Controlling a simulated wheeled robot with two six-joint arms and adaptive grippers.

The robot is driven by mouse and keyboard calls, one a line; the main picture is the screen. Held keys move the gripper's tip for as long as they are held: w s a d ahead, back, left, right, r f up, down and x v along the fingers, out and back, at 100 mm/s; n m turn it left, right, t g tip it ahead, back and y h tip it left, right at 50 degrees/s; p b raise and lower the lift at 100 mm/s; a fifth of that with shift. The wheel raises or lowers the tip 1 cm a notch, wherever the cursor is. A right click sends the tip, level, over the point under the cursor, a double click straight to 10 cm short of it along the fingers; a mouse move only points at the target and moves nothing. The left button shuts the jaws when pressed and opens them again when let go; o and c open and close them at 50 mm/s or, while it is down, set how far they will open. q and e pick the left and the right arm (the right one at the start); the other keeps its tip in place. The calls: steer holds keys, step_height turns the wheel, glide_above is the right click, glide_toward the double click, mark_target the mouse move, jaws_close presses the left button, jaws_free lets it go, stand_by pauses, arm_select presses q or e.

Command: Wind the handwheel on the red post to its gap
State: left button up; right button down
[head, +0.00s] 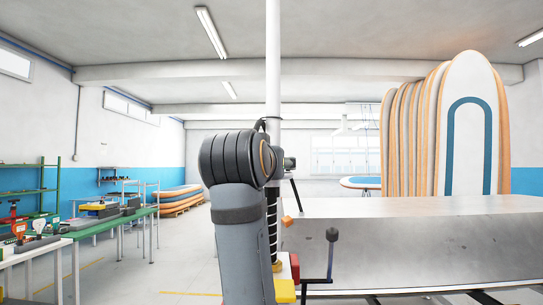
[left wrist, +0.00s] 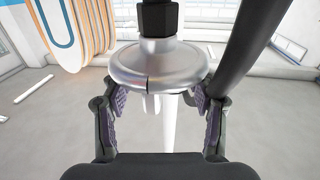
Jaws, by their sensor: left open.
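In the left wrist view a silver round wheel (left wrist: 135,68), which looks like the handwheel, sits on a dark fitting (left wrist: 158,20). A short dark line marks its near rim. My left gripper (left wrist: 158,98) is open, its two padded fingers on either side of the wheel's near edge. I cannot tell whether the pads touch the rim. In the head view my left arm covers the middle, hiding the wheel and the fingers. A red part (head: 295,266), perhaps of the red post, shows low beside the arm. My right gripper is not in view.
A dark crank handle (head: 331,262) stands just right of the red part. A long metal-sided bench (head: 430,245) fills the right, with upright boards (head: 468,140) behind. Green tables (head: 110,222) with tools stand left. The floor between (head: 185,250) is clear.

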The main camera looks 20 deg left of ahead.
arm_select(q)
steer(key=shift+w, duration=0.2)
steer(key=shift+c, duration=0.6)
steer(key=c, duration=1.1)
steer(key=shift+a+r+m+h+p, duration=0.1)
steer(key=shift+r+m+h+p, duration=0.1)
steer(key=shift+m+h+p, duration=0.75)
steer(key=m+h+p, duration=0.1)
steer(key=m+h, duration=0.1)
steer(key=h, duration=0.2)
steer(key=shift+a, duration=0.15)
steer(key=shift+o, duration=0.2)
steer(key=m+g+h, duration=0.2)
steer(key=h, duration=0.2)
steer(key=m+g+h+p, duration=0.1)
steer(key=m+g+h, duration=0.1)
steer(key=m+h, duration=0.1)
steer(key=shift+h, duration=0.45)
steer(key=m+g+h+p, duration=0.2)
steer(key=m+g+h, duration=0.1)
steer(key=shift+r+m, duration=0.15)
steer(key=shift+m, duration=0.1)
steer(key=shift+m+g+h+p, duration=0.55)
steer(key=shift+m+g+h, duration=0.2)
steer(key=shift+g, duration=0.55)
steer(key=shift+m+g, duration=0.25)
steer(key=shift+g, duration=0.05)
